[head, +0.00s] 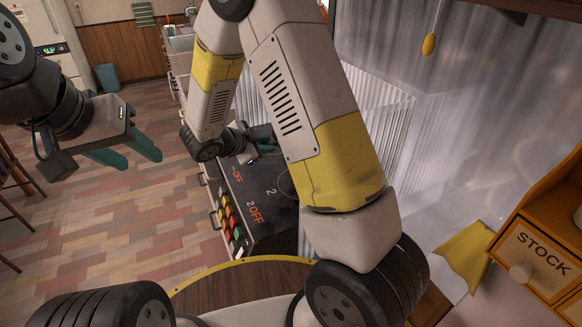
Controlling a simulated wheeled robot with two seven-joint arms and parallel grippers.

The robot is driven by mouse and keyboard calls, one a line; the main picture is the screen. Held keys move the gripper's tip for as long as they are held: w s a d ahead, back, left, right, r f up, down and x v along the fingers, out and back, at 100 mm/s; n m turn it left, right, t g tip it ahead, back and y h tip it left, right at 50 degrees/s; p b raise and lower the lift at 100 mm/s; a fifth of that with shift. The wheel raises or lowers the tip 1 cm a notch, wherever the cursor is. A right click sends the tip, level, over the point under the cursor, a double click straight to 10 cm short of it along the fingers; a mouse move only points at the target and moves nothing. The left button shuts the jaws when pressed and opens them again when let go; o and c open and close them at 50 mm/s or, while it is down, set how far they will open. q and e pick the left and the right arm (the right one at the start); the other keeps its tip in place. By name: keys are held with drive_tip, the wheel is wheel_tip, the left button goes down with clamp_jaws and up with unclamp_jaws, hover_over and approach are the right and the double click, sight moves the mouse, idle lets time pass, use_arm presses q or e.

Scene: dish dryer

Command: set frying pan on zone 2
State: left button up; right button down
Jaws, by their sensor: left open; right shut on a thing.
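The dark stove top (252,190) is in the middle of the head view. A "2" (271,192) is printed on it beside a thin ring, zone 2, which my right arm partly covers. My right gripper (265,145) is over the far part of the stove, shut on a dark thing, apparently the frying pan. The arm hides most of that thing, so its shape and whether it touches the stove cannot be told. My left gripper (123,158) is open and empty above the floor, left of the stove.
Coloured buttons (230,222) and "OFF" readouts are on the stove's near left part. A yellow STOCK drawer (540,257) is at the right. A yellow pull (429,44) hangs at the upper right. The tiled floor (120,215) left of the stove is clear.

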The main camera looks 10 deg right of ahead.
drive_tip(key=shift+m+g+h, duration=0.5)
drive_tip(key=shift+m+g, duration=0.2)
drive_tip(key=shift+m, duration=0.1)
drive_tip(key=s+f, duration=0.1)
drive_tip(key=f, duration=0.1)
drive_tip(key=a+f, duration=0.1)
drive_tip(key=f, duration=0.2)
drive_tip(key=s+f, duration=0.1)
drive_tip(key=f, duration=0.2)
drive_tip(key=shift+s+a, duration=0.25)
drive_tip(key=shift+s, duration=0.1)
drive_tip(key=shift+f, duration=2.25)
drive_tip(key=c, duration=1.3)
unclamp_jaws()
drive_tip(key=shift+o, duration=0.2)
